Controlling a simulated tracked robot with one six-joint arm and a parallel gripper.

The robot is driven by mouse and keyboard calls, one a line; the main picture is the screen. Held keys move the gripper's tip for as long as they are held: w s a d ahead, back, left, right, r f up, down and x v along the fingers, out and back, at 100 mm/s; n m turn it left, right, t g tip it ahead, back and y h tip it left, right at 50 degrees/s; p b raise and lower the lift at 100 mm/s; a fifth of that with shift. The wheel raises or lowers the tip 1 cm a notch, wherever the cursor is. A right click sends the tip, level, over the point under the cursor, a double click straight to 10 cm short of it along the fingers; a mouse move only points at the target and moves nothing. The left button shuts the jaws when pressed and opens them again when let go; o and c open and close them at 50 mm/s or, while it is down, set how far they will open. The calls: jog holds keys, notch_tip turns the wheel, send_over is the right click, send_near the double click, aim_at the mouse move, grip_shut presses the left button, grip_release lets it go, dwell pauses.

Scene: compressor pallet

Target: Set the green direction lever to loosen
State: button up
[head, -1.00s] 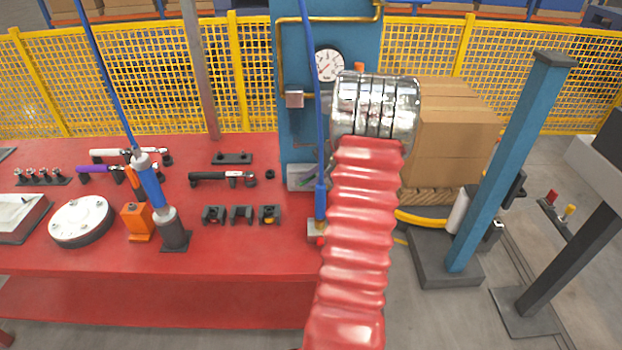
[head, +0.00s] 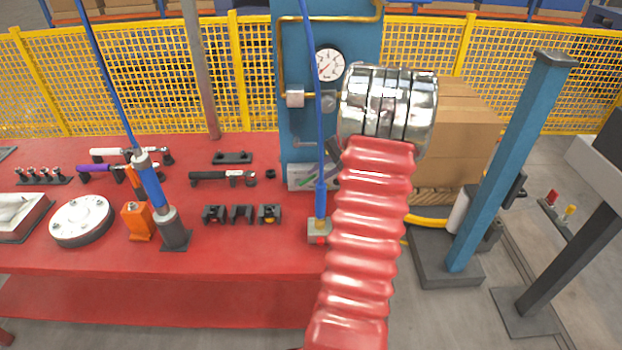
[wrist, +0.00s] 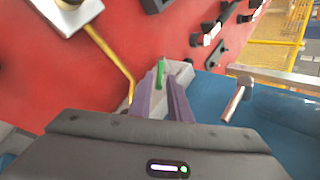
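The green direction lever (wrist: 161,73) stands on a pale grey box (wrist: 181,72) in the wrist view. In the head view the box (head: 297,184) sits at the foot of the blue panel, with the green lever (head: 306,181) small on its face. My gripper (wrist: 161,80) has two purple fingers, spread apart with grey surface showing between them. The lever appears between and just beyond the fingertips; I cannot tell whether they touch it. In the head view, my arm hides much of the gripper.
The blue panel (head: 290,130) carries a gauge (head: 330,65) and a brass pipe. A blue hose hangs in front of it to a small block (head: 318,231). The red table (head: 150,258) holds several tools and fixtures to the left. A grey handle (wrist: 237,98) stands right of the fingers.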

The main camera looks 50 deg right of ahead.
jog(key=v, duration=0.8)
jog(key=shift+s+r, duration=0.2)
jog(key=shift+s, duration=0.1)
jog(key=shift+c, duration=0.4)
